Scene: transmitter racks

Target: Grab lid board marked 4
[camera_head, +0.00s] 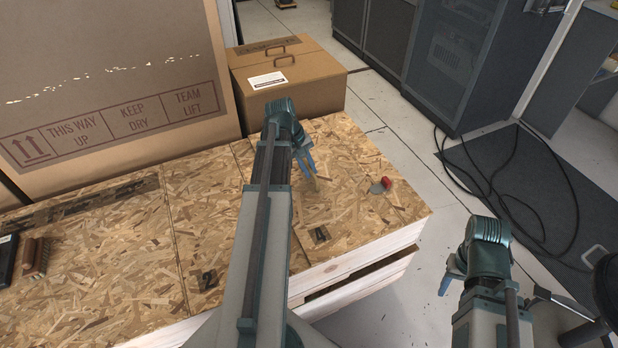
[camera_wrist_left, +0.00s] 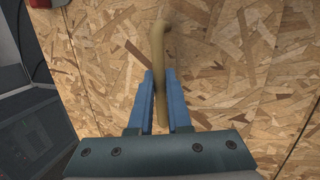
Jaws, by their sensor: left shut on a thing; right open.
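Several chipboard lid boards lie side by side on a pale wooden crate. The rightmost lid board (camera_head: 375,215) has a dark number patch (camera_head: 320,235) near its front edge; I cannot read the number surely. A tan bent handle (camera_wrist_left: 158,50) rises from the board in the left wrist view. My left gripper (camera_head: 314,178) reaches over this board, and its blue fingers (camera_wrist_left: 160,78) are shut on the handle. In the head view the handle is mostly hidden by the fingers. My right gripper (camera_head: 451,274) is open and empty, off the crate to the right.
A red and grey item (camera_head: 381,185) lies on the rightmost board. A brush (camera_head: 36,256) lies at the far left. Cardboard boxes (camera_head: 290,75) stand behind. Black cables (camera_head: 490,180) cross the floor near dark racks (camera_head: 455,60). Floor right of the crate is partly clear.

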